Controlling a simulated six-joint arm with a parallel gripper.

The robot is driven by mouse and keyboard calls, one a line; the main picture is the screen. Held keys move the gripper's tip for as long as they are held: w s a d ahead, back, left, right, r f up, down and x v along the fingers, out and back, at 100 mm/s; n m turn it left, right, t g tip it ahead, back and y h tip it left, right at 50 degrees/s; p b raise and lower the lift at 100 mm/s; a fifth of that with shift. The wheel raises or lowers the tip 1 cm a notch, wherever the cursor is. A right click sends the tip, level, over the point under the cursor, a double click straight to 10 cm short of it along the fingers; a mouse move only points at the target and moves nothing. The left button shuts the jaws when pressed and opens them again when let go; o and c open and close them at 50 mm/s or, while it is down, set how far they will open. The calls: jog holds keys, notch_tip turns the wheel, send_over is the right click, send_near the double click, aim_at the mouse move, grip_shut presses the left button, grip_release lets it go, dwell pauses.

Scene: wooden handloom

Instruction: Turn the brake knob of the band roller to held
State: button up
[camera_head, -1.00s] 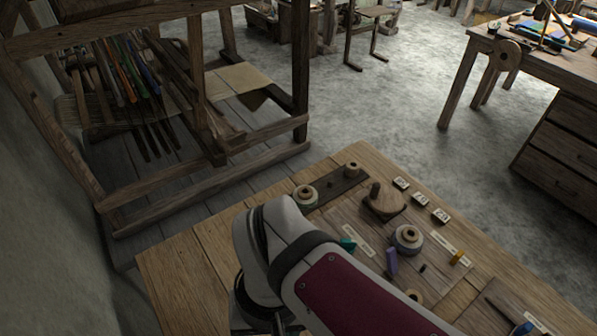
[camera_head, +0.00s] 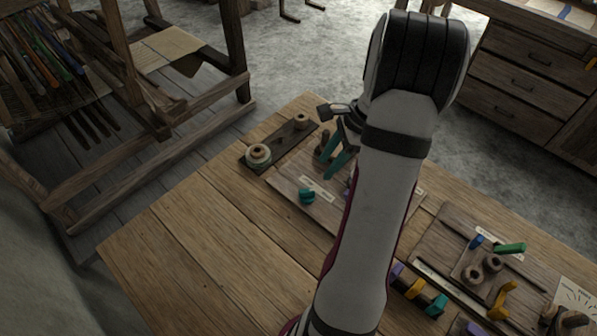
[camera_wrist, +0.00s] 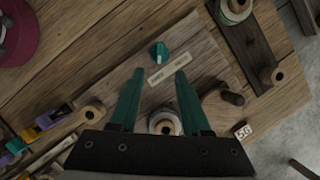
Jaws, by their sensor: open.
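A teal knob (camera_head: 307,195) sits on a wooden board (camera_head: 290,182) on the table. In the wrist view the knob (camera_wrist: 159,52) shows a pale pointer line, beside a white label (camera_wrist: 168,75) whose words are too small to read. My gripper (camera_wrist: 160,72) is open, with its two teal fingers apart and nothing between them. In the wrist view the knob appears just beyond the fingertips, in line with the gap. In the head view my fingers (camera_head: 336,163) are to the right of the knob, and my arm hides part of the board.
A spool (camera_wrist: 165,122) shows between the finger bases in the wrist view. A wooden peg (camera_wrist: 232,98) stands to the right. A dark strip (camera_head: 280,146) carries spools at the board's far left. Coloured pieces (camera_head: 418,293) lie at right. The near left tabletop (camera_head: 190,250) is clear.

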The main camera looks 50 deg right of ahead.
aim_at(308, 190)
jog(key=x, duration=1)
jog(key=shift+f, duration=0.2)
grip_shut()
